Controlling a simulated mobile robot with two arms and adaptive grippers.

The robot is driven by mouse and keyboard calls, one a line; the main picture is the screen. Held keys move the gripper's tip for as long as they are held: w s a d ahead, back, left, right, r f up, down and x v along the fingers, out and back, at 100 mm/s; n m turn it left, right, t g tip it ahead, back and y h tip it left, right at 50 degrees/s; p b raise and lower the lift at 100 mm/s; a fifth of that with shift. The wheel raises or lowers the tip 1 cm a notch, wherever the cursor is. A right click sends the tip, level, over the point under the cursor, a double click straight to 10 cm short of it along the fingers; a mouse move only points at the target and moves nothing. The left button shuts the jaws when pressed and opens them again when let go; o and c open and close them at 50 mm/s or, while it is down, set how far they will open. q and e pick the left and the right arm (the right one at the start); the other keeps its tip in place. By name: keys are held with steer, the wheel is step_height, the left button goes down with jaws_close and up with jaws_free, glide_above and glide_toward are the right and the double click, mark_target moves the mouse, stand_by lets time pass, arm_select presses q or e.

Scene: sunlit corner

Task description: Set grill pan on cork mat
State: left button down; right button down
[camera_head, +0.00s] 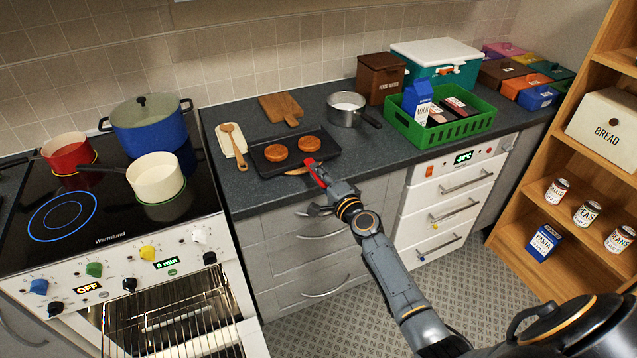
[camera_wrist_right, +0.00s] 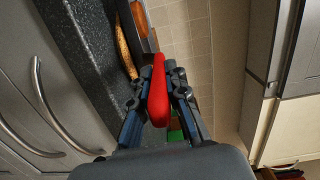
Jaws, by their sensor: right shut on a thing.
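The grill pan (camera_head: 268,167) is dark and square, with two round orange-brown patties in it and a red handle. It is over the counter near the front edge and looks level. My right gripper (camera_head: 318,185) is shut on the red handle; in the right wrist view the handle (camera_wrist_right: 157,92) lies between its two fingers. A tan edge, likely the cork mat (camera_head: 297,172), shows under the pan's front side near the handle; it also shows in the right wrist view (camera_wrist_right: 125,47). The pan hides the rest. I cannot tell whether the pan touches it. My left gripper is out of view.
A wooden spoon (camera_head: 233,142) on a pale rest lies left of the pan. A wooden board (camera_head: 281,110) lies behind it. A steel saucepan (camera_head: 346,108) and a green crate (camera_head: 459,130) stand to the right. The stove with pots is at left.

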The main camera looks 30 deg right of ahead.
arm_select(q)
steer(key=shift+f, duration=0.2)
arm_select(e)
steer(key=shift+f, duration=0.2)
steer(key=c, duration=1.3)
jaws_free()
steer(key=shift+c, duration=0.2)
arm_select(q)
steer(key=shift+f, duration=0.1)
arm_select(e)
steer(key=shift+r, duration=0.15)
steer(key=s, duration=1.2)
steer(key=shift+d, duration=0.2)
